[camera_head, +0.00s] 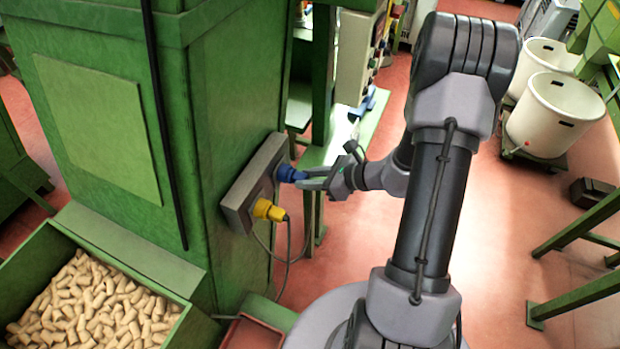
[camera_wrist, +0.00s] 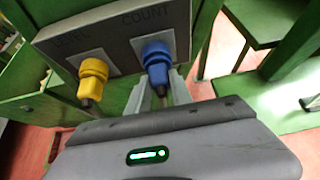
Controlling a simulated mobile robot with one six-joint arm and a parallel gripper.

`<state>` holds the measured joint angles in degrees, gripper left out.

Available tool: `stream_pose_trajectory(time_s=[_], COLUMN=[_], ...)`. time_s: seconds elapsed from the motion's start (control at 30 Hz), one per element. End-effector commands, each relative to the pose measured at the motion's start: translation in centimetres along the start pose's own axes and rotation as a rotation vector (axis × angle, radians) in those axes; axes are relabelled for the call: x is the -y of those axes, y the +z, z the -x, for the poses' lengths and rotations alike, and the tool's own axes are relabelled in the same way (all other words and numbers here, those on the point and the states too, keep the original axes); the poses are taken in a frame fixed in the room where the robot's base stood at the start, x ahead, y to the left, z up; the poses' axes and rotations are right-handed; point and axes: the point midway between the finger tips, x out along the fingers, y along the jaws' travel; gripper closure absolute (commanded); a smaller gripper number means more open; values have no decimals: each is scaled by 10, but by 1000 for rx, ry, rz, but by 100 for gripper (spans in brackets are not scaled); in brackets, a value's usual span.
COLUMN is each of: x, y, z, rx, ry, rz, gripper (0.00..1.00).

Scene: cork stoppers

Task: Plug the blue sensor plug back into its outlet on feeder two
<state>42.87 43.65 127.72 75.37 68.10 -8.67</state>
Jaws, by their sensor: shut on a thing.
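The blue plug (camera_head: 288,173) is at the grey outlet box (camera_head: 240,212) on the side of the green machine. In the wrist view the blue plug (camera_wrist: 158,62) lines up with the outlet under the word COUNT and appears to touch it. I cannot tell how deep it sits. My gripper (camera_head: 306,180) is shut on the outer end of the blue plug. In the wrist view my gripper's fingers (camera_wrist: 158,92) stand on both sides of that end.
A yellow plug (camera_head: 268,210) with a hanging cable sits beside it, in the outlet marked LEVEL. A green bin of corks (camera_head: 195,318) stands at the lower left. White tubs (camera_head: 555,110) stand at the right. Red floor between is open.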

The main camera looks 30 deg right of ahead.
Motion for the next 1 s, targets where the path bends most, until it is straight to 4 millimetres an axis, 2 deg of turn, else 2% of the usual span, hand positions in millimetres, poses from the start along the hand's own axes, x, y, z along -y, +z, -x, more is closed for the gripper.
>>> stream_pose_trajectory(time_s=[0.3, 0.33, 0.43, 0.47, 0.8, 0.87, 1.0], x=[0, 0, 0, 0, 0, 2, 2], y=[2, 3, 3, 3, 3, 4, 5], z=[-4, -4, -4, -4, 1, 10, 47], rx=[0, 0, 0, 0, 0, 1, 1], ry=[-1, -1, -1, -1, -1, -4, -7], rz=[0, 0, 0, 0, 0, 0, -1], gripper=[100, 71, 52, 48, 48, 48, 48])
